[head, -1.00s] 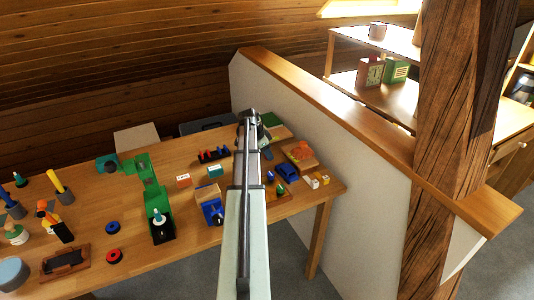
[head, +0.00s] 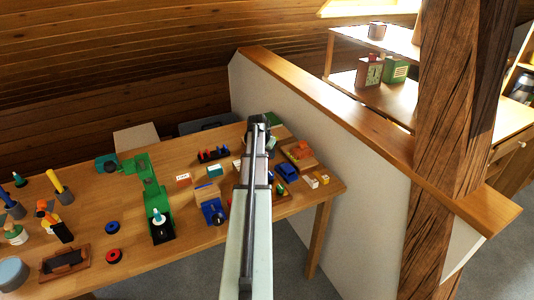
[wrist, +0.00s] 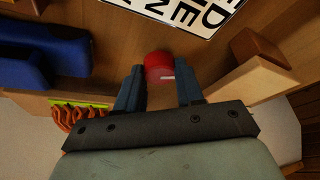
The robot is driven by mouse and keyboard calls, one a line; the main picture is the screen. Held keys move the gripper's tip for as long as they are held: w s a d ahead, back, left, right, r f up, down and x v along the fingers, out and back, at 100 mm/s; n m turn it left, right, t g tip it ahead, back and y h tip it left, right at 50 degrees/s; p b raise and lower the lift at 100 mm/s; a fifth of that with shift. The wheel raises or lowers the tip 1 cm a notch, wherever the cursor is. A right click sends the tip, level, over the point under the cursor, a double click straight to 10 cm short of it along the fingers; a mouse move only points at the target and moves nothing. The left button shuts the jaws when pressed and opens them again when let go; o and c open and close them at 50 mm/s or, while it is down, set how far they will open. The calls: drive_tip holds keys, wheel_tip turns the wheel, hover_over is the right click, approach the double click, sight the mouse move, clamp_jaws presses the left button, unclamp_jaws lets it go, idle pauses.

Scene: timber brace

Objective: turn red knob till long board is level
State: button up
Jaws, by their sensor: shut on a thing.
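The red knob (wrist: 158,67) sits between the two fingers of my gripper (wrist: 160,75) in the wrist view, with a small pale mark on its side. The fingers close on it from left and right. In the head view my arm covers the knob, and the gripper's end is far off near the back of the table. I cannot make out for certain which piece is the long board, nor its tilt.
In the wrist view a white sign with black letters (wrist: 180,12) lies beyond the knob, a blue thing (wrist: 40,58) is at left and a wooden block (wrist: 245,82) at right. In the head view a green machine (head: 155,200) and a low wall (head: 330,150) flank my arm.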

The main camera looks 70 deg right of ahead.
drive_tip(key=shift+s+n+t, duration=0.1)
drive_tip(key=shift+n+t, duration=0.6)
drive_tip(key=shift+n, duration=1.2)
drive_tip(key=o, duration=1)
drive_tip(key=shift+o, duration=0.2)
drive_tip(key=v, duration=1.3)
drive_tip(key=shift+s+r, duration=0.15)
drive_tip(key=shift+r, duration=0.3)
